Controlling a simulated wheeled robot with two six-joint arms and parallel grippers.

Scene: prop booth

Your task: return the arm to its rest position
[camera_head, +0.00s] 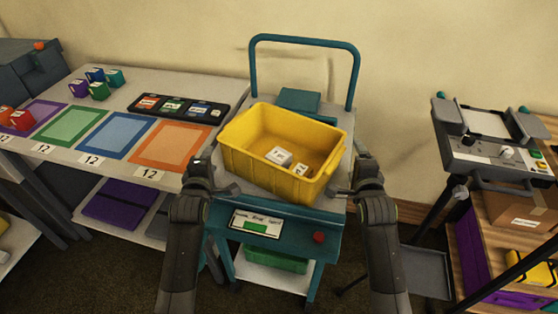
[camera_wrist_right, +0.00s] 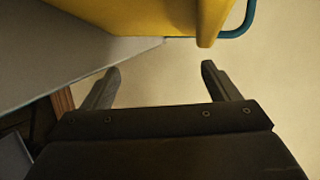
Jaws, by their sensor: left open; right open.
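My left gripper (camera_head: 211,187) is at the left side of the yellow bin, on the front left part of the cart top. My right gripper (camera_head: 352,190) is by the bin's right side, near the cart's right edge. In the right wrist view my right gripper (camera_wrist_right: 155,75) has its two fingers apart with nothing between them. The bin (camera_wrist_right: 200,15) shows just beyond the fingertips there. Both grippers are open. Whether the left fingers touch the bin is too small to tell.
The yellow bin (camera_head: 235,165) holds a few small white boxes (camera_head: 279,156) and stands on a teal cart (camera_head: 330,228) with a raised handle. A table (camera_head: 225,85) with coloured mats is at left. A device on a stand (camera_head: 490,150) is at right.

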